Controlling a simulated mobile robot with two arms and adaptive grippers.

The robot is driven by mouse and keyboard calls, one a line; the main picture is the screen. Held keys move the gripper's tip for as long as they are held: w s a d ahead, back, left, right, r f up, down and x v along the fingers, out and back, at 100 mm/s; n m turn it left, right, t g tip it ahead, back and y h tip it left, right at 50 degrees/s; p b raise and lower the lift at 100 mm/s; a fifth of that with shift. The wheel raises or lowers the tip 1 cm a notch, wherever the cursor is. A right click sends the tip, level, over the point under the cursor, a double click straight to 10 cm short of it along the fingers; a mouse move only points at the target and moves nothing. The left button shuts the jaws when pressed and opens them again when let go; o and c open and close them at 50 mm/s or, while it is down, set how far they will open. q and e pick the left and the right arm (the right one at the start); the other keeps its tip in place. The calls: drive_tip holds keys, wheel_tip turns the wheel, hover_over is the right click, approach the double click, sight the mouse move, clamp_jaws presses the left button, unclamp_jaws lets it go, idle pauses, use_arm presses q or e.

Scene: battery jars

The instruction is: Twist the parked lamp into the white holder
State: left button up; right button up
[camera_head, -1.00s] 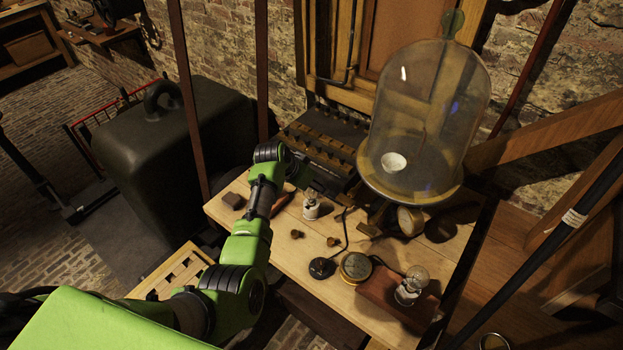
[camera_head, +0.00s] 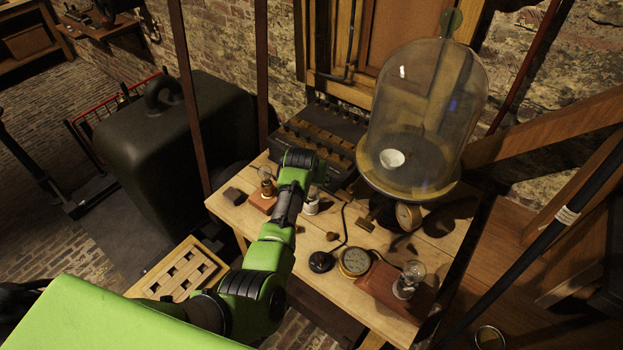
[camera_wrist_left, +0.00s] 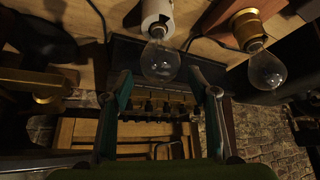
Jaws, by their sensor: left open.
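A white holder (camera_head: 311,206) stands on the bench, partly behind my left arm. In the left wrist view the white holder (camera_wrist_left: 157,14) has a clear glass lamp (camera_wrist_left: 160,62) in it. My left gripper (camera_wrist_left: 159,80) is open, its fingertips on both sides of that lamp's bulb with gaps, apparently not gripping. A second lamp (camera_wrist_left: 266,68) in a brass socket is to the right in the wrist view; in the head view this lamp (camera_head: 266,184) is on a small wooden block at left. Whether the lamp in the white holder is fully seated cannot be told.
A glass bell jar (camera_head: 425,120) on a stand with a gauge (camera_head: 408,216) is at the back right. A third lamp (camera_head: 409,280) on a wooden block, a brass dial (camera_head: 354,262) and a black round piece (camera_head: 320,262) occupy the front right. A dark rack (camera_head: 320,140) stands behind.

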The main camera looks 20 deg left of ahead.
use_arm(q)
drive_tip(key=shift+a, duration=0.1)
drive_tip(key=c, duration=1)
drive_tip(key=m+h, duration=0.1)
drive_tip(key=m, duration=0.1)
drive_tip(key=m+h, duration=0.1)
drive_tip(key=m, duration=0.1)
drive_tip(key=shift+a+h, duration=0.15)
drive_tip(key=shift+h, duration=0.15)
drive_tip(key=shift+f+m+g+h, duration=0.1)
drive_tip(key=shift+m+g+h, duration=0.25)
drive_tip(key=shift+m, duration=0.65)
drive_tip(key=shift+d+h, duration=0.2)
drive_tip(key=shift+h, duration=0.05)
drive_tip(key=shift+m+b, duration=0.3)
drive_tip(key=shift+b, duration=0.05)
drive_tip(key=shift+m+g+h+b, duration=0.45)
drive_tip(key=shift+m+h+b, duration=0.15)
drive_tip(key=shift+m+b, duration=0.6)
drive_tip(key=shift+m+g+h+b, duration=0.5)
drive_tip(key=shift+m+b, duration=0.9)
drive_tip(key=shift+b, duration=0.15)
